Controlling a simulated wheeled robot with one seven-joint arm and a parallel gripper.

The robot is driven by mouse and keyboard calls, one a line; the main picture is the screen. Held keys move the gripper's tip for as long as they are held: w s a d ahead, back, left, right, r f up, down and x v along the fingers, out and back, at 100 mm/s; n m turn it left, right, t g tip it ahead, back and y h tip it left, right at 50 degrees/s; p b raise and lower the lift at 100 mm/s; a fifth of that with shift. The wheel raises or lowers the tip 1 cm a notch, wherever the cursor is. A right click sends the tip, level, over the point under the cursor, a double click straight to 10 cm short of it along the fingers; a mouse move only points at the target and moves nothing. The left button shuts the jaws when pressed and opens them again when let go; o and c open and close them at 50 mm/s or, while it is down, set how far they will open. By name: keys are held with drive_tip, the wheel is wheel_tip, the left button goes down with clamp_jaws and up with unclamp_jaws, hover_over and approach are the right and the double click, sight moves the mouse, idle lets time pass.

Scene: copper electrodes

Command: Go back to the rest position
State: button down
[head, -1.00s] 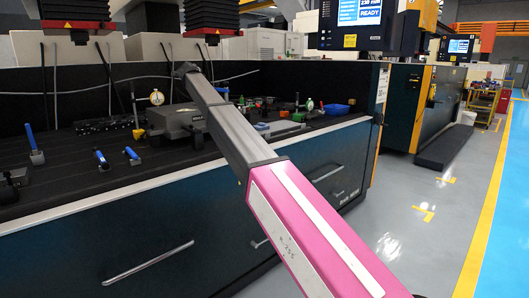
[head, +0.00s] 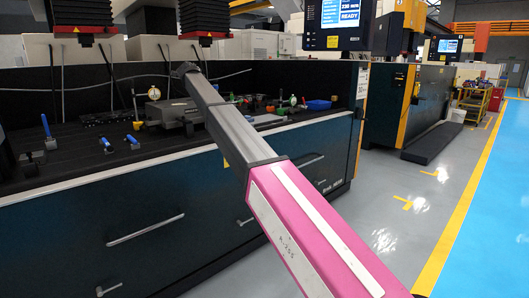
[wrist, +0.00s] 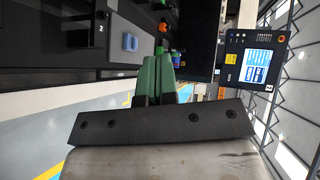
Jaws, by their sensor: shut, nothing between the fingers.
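My gripper (wrist: 156,66) shows in the wrist view as two green fingers pressed together, with nothing between them. It points over the bench area, apart from the objects there. In the head view my pink and grey arm reaches forward and left across the picture, its grey far link above the dark workbench (head: 110,205). The fingers themselves cannot be made out in the head view.
Grey floor (head: 390,215) is open at right.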

drive_tip(key=s+d+f+n+g+h, duration=0.1)
drive_tip(key=s+d+f+n+g, duration=0.15)
drive_tip(key=s+d+f, duration=0.7)
drive_tip(key=s+d+f+n+g, duration=0.2)
drive_tip(key=d+f+n, duration=0.1)
drive_tip(key=d+f, duration=1.25)
drive_tip(key=s+d+f+n+g+h, duration=0.1)
drive_tip(key=s+d+f+n+g, duration=0.2)
drive_tip(key=s+d+f, duration=0.85)
drive_tip(key=s+d+f+n+g+y, duration=0.1)
drive_tip(key=s+d+f+n+g, duration=0.1)
drive_tip(key=s+d+f, duration=0.3)
drive_tip(key=s+d+f+n+g, duration=0.2)
drive_tip(key=s+d+f+n, duration=0.2)
drive_tip(key=s+f, duration=0.8)
drive_tip(key=s+d+f+n+g+y, duration=0.1)
drive_tip(key=s+d+f+n+g, duration=0.2)
drive_tip(key=s+d+f, duration=0.4)
drive_tip(key=s+f+n, duration=0.1)
drive_tip(key=s+f, duration=0.1)
drive_tip(key=s, duration=0.5)
drive_tip(key=shift+f+y, duration=0.2)
drive_tip(key=shift+y, duration=0.1)
